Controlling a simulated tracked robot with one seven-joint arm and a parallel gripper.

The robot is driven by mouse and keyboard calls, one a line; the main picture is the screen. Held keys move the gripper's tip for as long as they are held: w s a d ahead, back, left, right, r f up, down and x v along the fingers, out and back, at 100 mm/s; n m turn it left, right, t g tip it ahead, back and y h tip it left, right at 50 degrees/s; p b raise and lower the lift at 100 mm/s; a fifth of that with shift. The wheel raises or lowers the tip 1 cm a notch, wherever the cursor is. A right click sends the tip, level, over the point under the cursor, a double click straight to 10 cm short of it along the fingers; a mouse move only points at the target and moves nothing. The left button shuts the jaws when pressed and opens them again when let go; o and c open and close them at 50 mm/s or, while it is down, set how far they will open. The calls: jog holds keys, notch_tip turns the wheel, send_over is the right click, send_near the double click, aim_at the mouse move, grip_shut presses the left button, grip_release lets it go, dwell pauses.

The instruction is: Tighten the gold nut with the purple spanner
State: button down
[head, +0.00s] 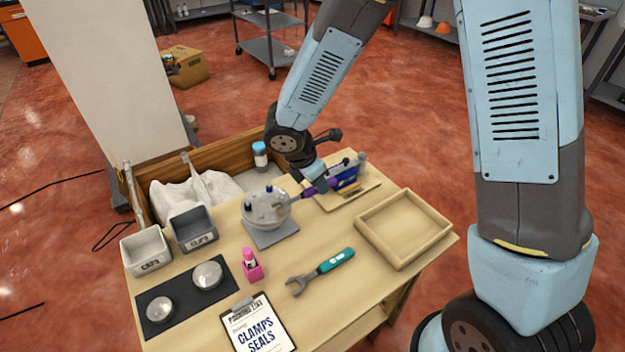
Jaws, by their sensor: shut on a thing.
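The purple spanner (310,192) is held in my gripper (319,182) above the table. My gripper is shut on its handle, and the fingers are small and partly hidden by the wrist. The spanner's left end is close to the right side of a clear domed dispenser part (265,209); I cannot tell whether they touch. The dome sits on a grey square plate (272,236) and has small dark and blue fittings on top. I cannot make out the gold nut at this size.
A teal-handled spanner (334,261) lies in front, left of an empty wooden tray (433,232). A blue holder (346,180) stands behind my gripper. Grey bins (193,228), a pink bottle (251,268), a black mat (186,321) and a clipboard (258,328) occupy the left.

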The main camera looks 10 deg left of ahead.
jog(key=shift+f, duration=0.4)
jog(key=shift+s, duration=0.1)
dwell(0.4)
jog(key=shift+s+d+m+g, duration=0.4)
jog(key=shift+s+d+m, duration=0.2)
jog(key=shift+s+m, duration=0.4)
jog(key=shift+w, duration=0.15)
jog(key=shift+m, duration=0.3)
jog(key=shift+s+d+m+g+h, duration=0.15)
jog(key=shift+s+d+m+g, duration=0.1)
jog(key=shift+s+m, duration=0.3)
jog(key=shift+s+d+m+g+h, duration=0.15)
jog(key=shift+s+d+m+g, duration=0.1)
jog(key=shift+s+m, duration=0.25)
